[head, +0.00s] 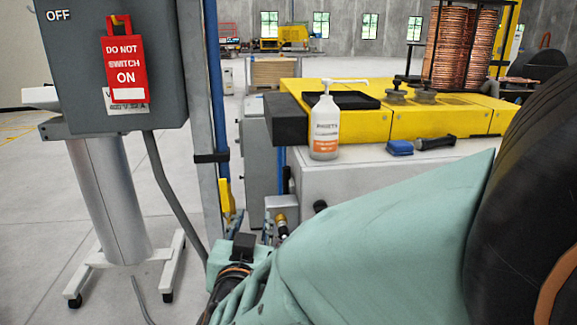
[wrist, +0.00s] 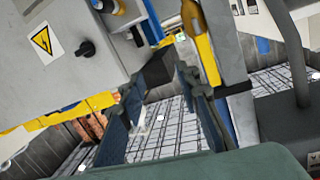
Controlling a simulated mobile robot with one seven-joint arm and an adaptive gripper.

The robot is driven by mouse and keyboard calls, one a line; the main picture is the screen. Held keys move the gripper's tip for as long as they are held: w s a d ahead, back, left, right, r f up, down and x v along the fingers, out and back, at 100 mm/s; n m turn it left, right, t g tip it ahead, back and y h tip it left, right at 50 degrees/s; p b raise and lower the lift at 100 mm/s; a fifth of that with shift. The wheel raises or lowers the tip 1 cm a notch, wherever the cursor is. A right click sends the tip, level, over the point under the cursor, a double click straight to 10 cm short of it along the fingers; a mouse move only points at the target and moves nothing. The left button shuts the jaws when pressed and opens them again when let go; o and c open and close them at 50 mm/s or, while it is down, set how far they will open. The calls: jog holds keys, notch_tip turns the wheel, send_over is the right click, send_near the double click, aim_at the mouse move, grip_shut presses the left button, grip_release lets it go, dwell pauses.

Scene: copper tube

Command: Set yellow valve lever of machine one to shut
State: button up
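The yellow valve lever (head: 225,193) hangs down along the lower part of a blue vertical pipe (head: 214,85), beside a grey post, left of centre in the head view. In the wrist view the yellow lever (wrist: 200,42) is at the top, right of centre, lying along the grey post. My gripper (wrist: 160,78) is open, with two dark fingers apart and nothing between them. The lever lies just beyond and to the right of the right finger in the wrist view, and I see no contact. In the head view my arm covers most of the gripper.
A grey switch box (head: 75,75) with a red "do not switch on" tag (head: 124,62) stands at left. A yellow-topped machine (head: 440,118) carries a white bottle (head: 324,125) and a blue item (head: 400,147). A grey cabinet with a black knob (wrist: 86,48) is close to the gripper.

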aim_at(224, 193)
jog(key=s+a+r+n+t+y, duration=0.1)
jog(key=s+a+r+n+y, duration=0.15)
jog(key=a, duration=0.25)
jog(key=shift+n, duration=0.45)
jog(key=x, duration=0.9)
jog(key=shift+w+a, duration=0.3)
jog(key=shift+c, duration=0.4)
grip_shut()
